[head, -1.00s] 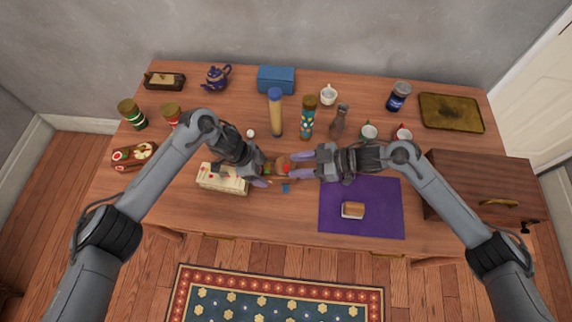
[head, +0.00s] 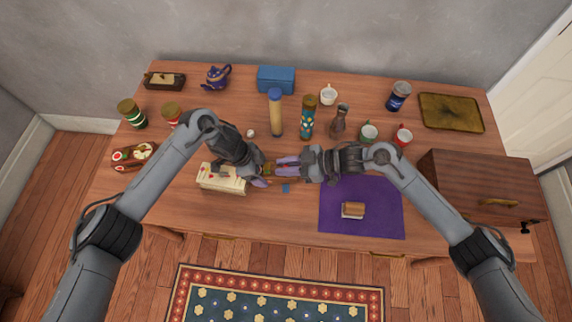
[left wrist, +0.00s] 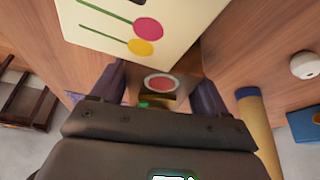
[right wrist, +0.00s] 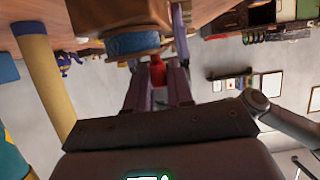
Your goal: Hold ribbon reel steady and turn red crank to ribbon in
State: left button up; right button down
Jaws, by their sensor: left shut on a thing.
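The wooden ribbon reel (head: 268,170) sits near the middle of the table, largely hidden by the grippers. Its blue ribbon roll (right wrist: 133,43) shows in the right wrist view. My left gripper (head: 264,172) is shut on the reel from the left. In the left wrist view a red disc with a pale rim (left wrist: 161,84) lies between its fingers. The red crank (right wrist: 157,72) shows between the fingers of my right gripper (right wrist: 158,80), which looks open around it; contact is unclear. In the head view the right gripper (head: 285,167) meets the reel from the right.
A cream box (head: 222,180) stands close by the left gripper. A yellow bottle with a blue cap (head: 276,115) and a patterned bottle (head: 307,120) stand behind. A purple mat (head: 375,215) lies at the right, by a wooden cabinet (head: 475,180). A small blue piece (head: 286,188) lies in front.

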jog(key=shift+s+a+f+m+t, duration=0.1)
jog(key=shift+m+t, duration=0.2)
jog(key=shift+a+m+t+h, duration=0.1)
jog(key=shift+m+t+h, duration=0.3)
jog(key=shift+m+t, duration=0.15)
pick_arm(q)
jog(key=shift+d, duration=0.1)
pick_arm(e)
jog(key=m+t+h, duration=0.1)
jog(key=m+t, duration=0.1)
jog(key=a+m+t+h, duration=0.1)
jog(key=m+t+h, duration=0.1)
jog(key=m+t, duration=0.1)
jog(key=m+t+h, duration=0.2)
jog(key=m+h, duration=0.1)
jog(key=m+t+h, duration=0.1)
jog(key=shift+w+a+m, duration=0.25)
jog(key=shift+w+a, duration=0.15)
jog(key=shift+w+m+t+h, duration=0.15)
jog(key=shift+m+t+h, duration=0.1)
jog(key=shift+m+h, duration=0.5)
jog(key=shift+w+m+t+h, duration=0.15)
jog(key=shift+m+t+h, duration=0.05)
jog(key=shift+m+h, duration=0.55)
jog(key=shift+h, duration=0.3)
jog(key=c, duration=1.1)
grip_release()
